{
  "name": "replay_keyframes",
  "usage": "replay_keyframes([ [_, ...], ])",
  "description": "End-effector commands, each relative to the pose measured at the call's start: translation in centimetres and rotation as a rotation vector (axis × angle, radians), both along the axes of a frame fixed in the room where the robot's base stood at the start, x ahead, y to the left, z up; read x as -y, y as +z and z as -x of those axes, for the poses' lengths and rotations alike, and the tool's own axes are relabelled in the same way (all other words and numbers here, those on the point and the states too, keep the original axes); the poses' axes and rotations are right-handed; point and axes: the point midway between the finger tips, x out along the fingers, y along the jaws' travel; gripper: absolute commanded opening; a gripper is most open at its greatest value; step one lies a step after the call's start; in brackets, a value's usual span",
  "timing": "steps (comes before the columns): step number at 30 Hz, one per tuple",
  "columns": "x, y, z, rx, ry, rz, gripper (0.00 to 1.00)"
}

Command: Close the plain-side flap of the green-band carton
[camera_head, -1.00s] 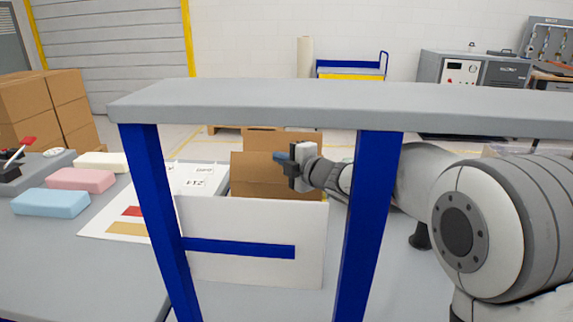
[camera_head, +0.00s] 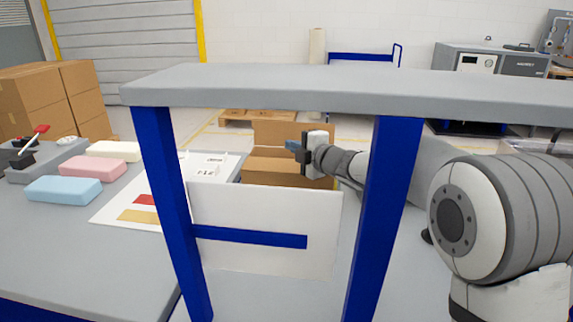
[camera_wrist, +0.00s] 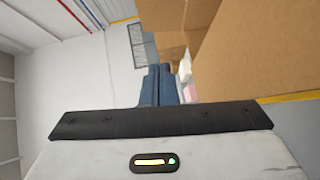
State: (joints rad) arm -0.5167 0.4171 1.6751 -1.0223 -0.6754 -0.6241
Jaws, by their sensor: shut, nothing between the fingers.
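A brown open carton (camera_head: 270,165) stands behind a white panel, with a back flap (camera_head: 280,133) standing up. The panel hides its lower front, and no green band shows. My gripper (camera_head: 293,146) is shut and empty, in front of or over the carton's right part; I cannot tell whether it touches. In the wrist view the blue fingertips (camera_wrist: 158,84) are together, with a large cardboard face (camera_wrist: 262,55) close on the right and a smaller cardboard piece (camera_wrist: 170,46) beyond.
A grey-topped frame with blue posts (camera_head: 380,215) and the white panel with a blue stripe (camera_head: 265,258) stand in front. Foam blocks, blue (camera_head: 63,190), pink (camera_head: 93,168) and cream (camera_head: 113,151), lie on the left table. Stacked boxes (camera_head: 50,98) stand behind.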

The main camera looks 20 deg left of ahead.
Motion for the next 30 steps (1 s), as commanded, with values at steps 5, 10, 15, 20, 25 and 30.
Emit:
replay_keyframes([
  [5, 0.0, 0.0, 0.0, 0.0, 0.0, 0.0, 0.0],
  [10, 0.0, 0.0, 0.0, 0.0, 0.001, 0.0, 0.0],
  [15, 0.9, 0.1, 0.5, 0.001, -0.001, 0.001, 0.0],
  [20, 3.4, 0.4, 1.8, 0.001, -0.002, 0.001, 0.0],
  [25, 5.7, 0.7, 3.1, 0.0, -0.002, 0.0, 0.0],
  [30, 6.7, 0.8, 3.7, 0.0, 0.001, 0.0, 0.0],
])
